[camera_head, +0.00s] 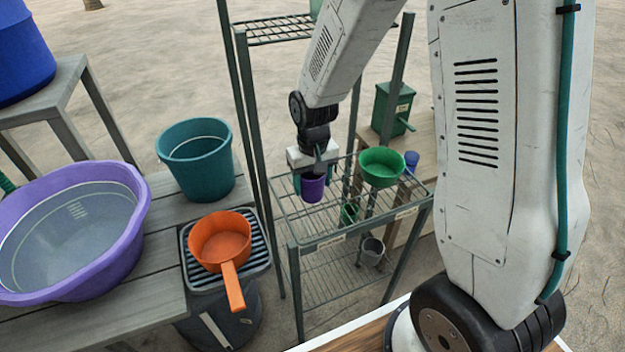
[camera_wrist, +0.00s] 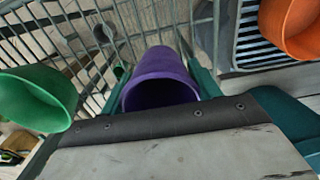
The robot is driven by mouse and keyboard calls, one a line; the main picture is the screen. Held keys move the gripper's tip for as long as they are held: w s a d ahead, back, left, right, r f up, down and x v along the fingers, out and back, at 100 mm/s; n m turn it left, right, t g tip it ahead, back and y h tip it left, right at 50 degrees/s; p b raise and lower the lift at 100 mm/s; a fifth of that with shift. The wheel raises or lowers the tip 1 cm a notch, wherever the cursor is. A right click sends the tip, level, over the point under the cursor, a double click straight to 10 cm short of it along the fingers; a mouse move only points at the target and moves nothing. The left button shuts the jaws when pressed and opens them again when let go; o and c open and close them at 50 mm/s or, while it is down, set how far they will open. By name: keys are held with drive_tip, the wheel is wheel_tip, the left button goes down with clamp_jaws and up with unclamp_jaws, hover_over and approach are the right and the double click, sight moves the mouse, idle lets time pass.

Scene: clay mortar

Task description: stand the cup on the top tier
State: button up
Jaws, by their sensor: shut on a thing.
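My gripper (camera_head: 314,180) is shut on a purple cup (camera_head: 312,188), which hangs upright between the green fingers. In the wrist view the cup (camera_wrist: 160,78) sits between both fingers, over wire bars. The cup is over the left part of the middle tier, well below the high tier. I cannot tell if its base touches the wires.
A green bowl (camera_head: 382,164) stands on the middle tier right of the cup; a blue cup (camera_head: 411,160) is beyond it. A green cup (camera_head: 349,213) and grey bucket (camera_head: 372,250) are lower. Rack posts (camera_head: 247,130) flank the arm. An orange pan (camera_head: 220,240) sits at left.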

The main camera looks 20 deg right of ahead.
drive_tip(key=shift+f, duration=0.1)
drive_tip(key=o, duration=1)
